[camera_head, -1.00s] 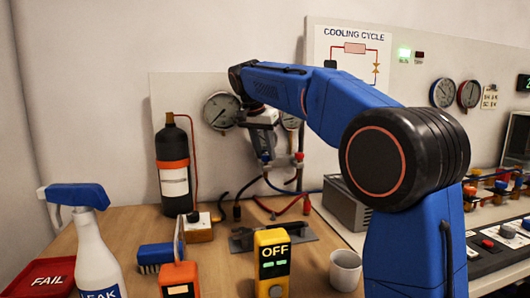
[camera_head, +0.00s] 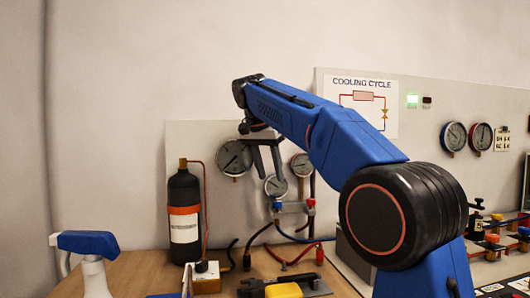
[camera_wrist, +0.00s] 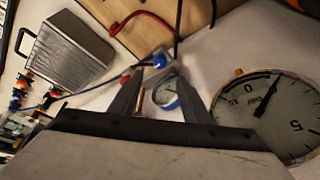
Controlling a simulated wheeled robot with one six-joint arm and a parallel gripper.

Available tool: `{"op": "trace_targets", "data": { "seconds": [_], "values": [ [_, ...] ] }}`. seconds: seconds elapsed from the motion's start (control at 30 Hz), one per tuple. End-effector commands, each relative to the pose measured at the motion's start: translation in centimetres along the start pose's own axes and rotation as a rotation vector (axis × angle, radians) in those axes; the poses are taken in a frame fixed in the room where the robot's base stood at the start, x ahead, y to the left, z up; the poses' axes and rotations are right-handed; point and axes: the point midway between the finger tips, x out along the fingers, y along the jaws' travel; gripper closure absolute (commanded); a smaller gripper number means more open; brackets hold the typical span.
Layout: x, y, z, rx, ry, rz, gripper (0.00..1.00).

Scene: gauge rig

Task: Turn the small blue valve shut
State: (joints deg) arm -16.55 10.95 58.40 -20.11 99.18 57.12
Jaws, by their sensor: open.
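The small blue valve (camera_head: 277,206) is the left knob on a pale manifold (camera_head: 293,208) below the gauges, with a red valve (camera_head: 311,203) at its right. In the wrist view the blue valve (camera_wrist: 160,60) shows between and just beyond my fingertips, with the red valve (camera_wrist: 126,77) near the left finger. My gripper (camera_head: 269,176) is open and empty, its fingers pointing down above the manifold in the head view. It also shows in the wrist view (camera_wrist: 158,76). The exact gap to the valve is hard to judge. The valve's handle angle is too small to read.
Gauges (camera_head: 234,158), (camera_head: 276,187) and (camera_head: 301,165) are close around my gripper. A black bottle (camera_head: 184,215) stands at left. Red and black hoses (camera_head: 290,262) run below the manifold. A grey box with a handle (camera_wrist: 68,48) stands nearby. A tool (camera_head: 285,285) lies in front.

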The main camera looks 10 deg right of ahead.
Motion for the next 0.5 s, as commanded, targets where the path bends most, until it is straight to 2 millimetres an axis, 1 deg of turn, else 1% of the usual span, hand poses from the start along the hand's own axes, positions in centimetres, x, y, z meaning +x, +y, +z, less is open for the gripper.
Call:
{"op": "trace_targets", "data": {
  "seconds": [0.03,0.1,0.23,0.4,0.5],
  "values": [
    [-1.1,-0.1,0.0,-0.001,0.001,-0.003,0.57],
    [-2.4,-0.1,0.0,0.000,0.001,-0.003,0.57],
    [-4.6,-0.1,0.0,0.001,0.000,-0.002,0.57],
    [-6.3,-0.1,0.0,0.000,0.001,-0.001,0.57],
    [-6.8,-0.1,0.0,0.000,0.000,-0.001,0.57]
  ]
}}
